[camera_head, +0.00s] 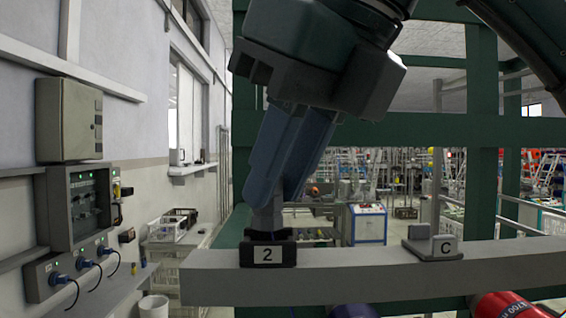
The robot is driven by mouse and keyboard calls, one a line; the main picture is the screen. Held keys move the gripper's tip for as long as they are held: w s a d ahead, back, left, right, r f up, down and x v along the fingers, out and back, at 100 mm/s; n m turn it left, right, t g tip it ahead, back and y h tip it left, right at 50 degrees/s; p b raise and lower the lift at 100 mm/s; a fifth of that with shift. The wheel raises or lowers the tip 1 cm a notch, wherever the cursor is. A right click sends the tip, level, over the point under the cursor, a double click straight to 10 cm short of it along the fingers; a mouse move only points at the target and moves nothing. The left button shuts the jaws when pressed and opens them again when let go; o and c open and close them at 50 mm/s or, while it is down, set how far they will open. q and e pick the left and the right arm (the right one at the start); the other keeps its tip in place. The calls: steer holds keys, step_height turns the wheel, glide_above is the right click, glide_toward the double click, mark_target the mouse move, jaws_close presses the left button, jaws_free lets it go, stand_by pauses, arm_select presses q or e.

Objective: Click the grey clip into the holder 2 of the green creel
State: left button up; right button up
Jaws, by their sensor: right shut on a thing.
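Holder 2 (267,252) is a black block with a white "2" label, on the light grey rail of the creel in the foreground. The grey clip (265,217) is a small grey piece, upright, directly over holder 2. Its lower end meets the dark top of the holder, and I cannot tell how deep it sits. My right gripper (272,198) comes down from above with its blue fingers tilted, shut on the clip's upper part. The green creel (440,133) shows as dark green beams behind and above. My left gripper is not in view.
A grey bracket marked "C" (433,246) stands on the rail (370,277) to the right, with bare rail between. Red (508,305) and blue cylinders show below the rail. A wall with a switch box (80,207) and blue plugs is at the left.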

steer(key=shift+f+b, duration=0.7)
steer(key=shift+f, duration=0.3)
steer(key=o, duration=1)
